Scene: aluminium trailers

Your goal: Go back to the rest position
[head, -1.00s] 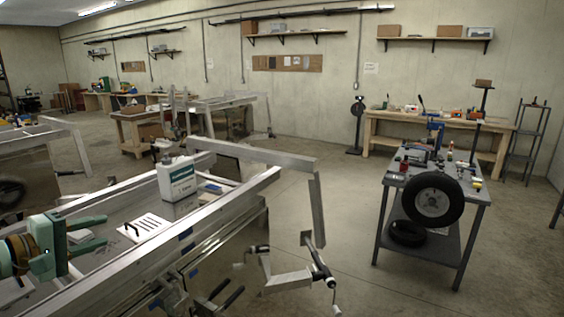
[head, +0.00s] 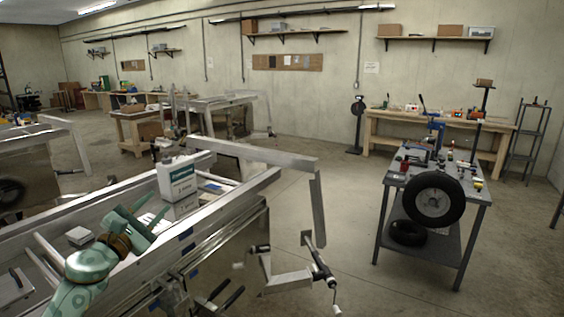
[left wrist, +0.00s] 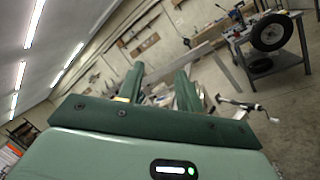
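My left gripper (head: 143,226) comes in from the lower left in the head view, above the near aluminium trailer (head: 215,228). Its two green fingers are spread apart and no object shows between them. The left wrist view also shows the open gripper (left wrist: 158,75), tilted, with the room beyond. The gripper partly hides a white sheet (head: 160,216) on the trailer bed. My right gripper is not in the head view.
A white jug (head: 176,178) stands on the trailer bed near the left gripper. The trailer's tongue jack (head: 318,265) sticks out at front. A grey cart (head: 461,190) with a tire (head: 433,198) stands right. Open floor lies between trailer and cart.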

